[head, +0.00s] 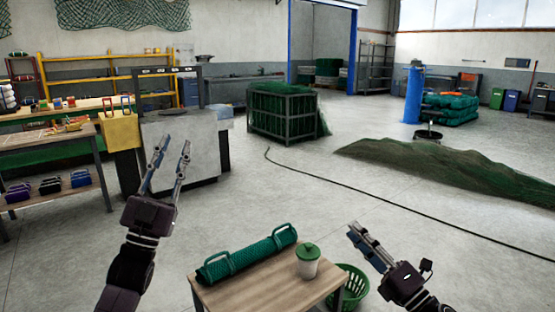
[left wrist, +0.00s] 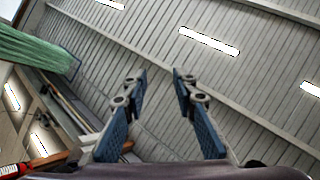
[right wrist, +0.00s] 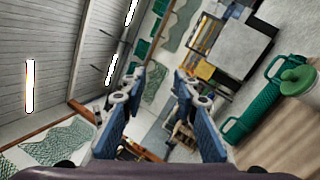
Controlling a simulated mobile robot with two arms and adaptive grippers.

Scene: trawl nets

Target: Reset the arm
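My left gripper (head: 174,143) is raised at the left of the head view, fingers pointing up and spread apart with nothing between them. The left wrist view also shows this gripper (left wrist: 158,77) open and empty, facing the ceiling. My right gripper (head: 356,230) is at the lower right, beside the small table's right side. The right wrist view shows this gripper (right wrist: 158,76) with its fingers apart and nothing between them.
A small wooden table (head: 262,294) holds a green roll with handles (head: 250,254) and a white cup with green lid (head: 308,262). A green basket (head: 354,290) stands on the floor beside it. A workbench (head: 48,140) is at left. The middle floor is mostly clear.

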